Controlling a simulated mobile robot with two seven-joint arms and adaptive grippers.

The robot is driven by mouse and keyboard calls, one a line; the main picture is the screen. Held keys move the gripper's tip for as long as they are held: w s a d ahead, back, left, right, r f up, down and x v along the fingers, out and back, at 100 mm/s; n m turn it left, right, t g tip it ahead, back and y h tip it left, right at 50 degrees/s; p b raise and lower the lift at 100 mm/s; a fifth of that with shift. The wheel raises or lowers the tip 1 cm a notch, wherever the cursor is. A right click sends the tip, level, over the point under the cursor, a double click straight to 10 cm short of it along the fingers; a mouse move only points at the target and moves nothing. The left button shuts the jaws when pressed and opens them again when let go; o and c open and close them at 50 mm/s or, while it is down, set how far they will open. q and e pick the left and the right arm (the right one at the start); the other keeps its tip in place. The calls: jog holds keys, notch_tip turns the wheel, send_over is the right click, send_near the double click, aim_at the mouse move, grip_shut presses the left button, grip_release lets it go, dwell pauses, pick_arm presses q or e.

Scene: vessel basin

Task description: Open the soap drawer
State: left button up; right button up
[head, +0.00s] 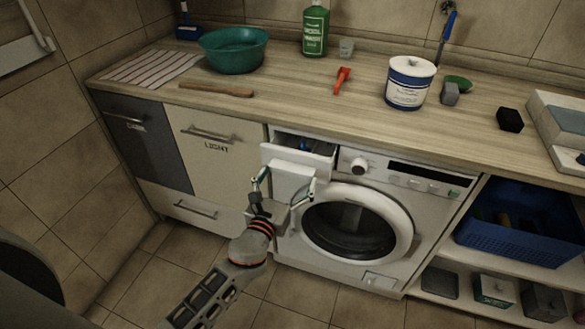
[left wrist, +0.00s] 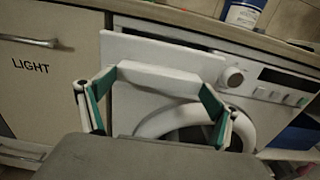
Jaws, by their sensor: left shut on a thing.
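The white washing machine (head: 365,255) stands under the counter. Its soap drawer (head: 318,158), at the machine's upper left, stands pulled out, and its dark inside with a small blue spot shows from above. The drawer's white front also shows in the left wrist view (left wrist: 150,50). My left gripper (head: 285,185) is at the drawer's front, its fingers on either side of the white handle (left wrist: 165,80) and shut on it. The gripper body hides the lower part of the drawer front. My right gripper is in neither view.
The round washer door (head: 357,222) is close to the right of my gripper. The LIGHT cabinet front (head: 218,158) is to the left. The counter (head: 290,105) above holds a green basin (head: 233,49), bottle (head: 315,28) and white tub (head: 409,83). Tiled floor in front is free.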

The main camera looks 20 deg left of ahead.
pick_arm(q)
jog(key=s+b, duration=0.1)
jog(key=s, duration=1.1)
jog(key=shift+a, duration=0.2)
jog(key=o, duration=1.4)
jog(key=s, duration=1.2)
jog(key=shift+a, duration=0.2)
